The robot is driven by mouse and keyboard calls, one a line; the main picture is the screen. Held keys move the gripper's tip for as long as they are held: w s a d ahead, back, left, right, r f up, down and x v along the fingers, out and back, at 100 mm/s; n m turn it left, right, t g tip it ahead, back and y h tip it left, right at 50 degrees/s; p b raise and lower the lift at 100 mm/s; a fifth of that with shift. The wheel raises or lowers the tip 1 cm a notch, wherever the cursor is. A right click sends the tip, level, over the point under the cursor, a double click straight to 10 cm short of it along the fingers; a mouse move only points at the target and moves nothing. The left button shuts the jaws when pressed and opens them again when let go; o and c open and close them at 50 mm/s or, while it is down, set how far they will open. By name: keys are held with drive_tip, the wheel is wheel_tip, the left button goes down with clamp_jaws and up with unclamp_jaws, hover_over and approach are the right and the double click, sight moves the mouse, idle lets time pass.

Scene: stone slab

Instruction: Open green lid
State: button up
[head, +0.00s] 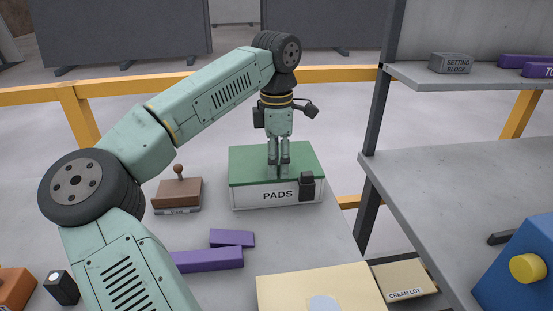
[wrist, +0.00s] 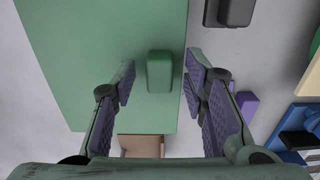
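The green lid (head: 305,158) lies flat on a white box labelled PADS (head: 246,197) and looks shut. In the wrist view the lid (wrist: 90,50) fills the left and middle, with a small raised green handle (wrist: 159,72) near its edge. My gripper (head: 278,170) points straight down over the lid. In the wrist view my gripper (wrist: 160,78) is open, one finger on each side of the handle, with gaps visible on both sides. In the head view the fingers hide the handle. I cannot tell how high the fingertips are above the lid.
A dark block (head: 307,186) is at the box's front right. A brown stamp (head: 177,193) stands left of the box. Purple bars (head: 207,260) and a cream board (head: 315,286) lie in front. A grey shelf unit (head: 460,165) rises at right.

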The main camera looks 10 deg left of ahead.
drive_tip(key=shift+c, duration=0.5)
clamp_jaws()
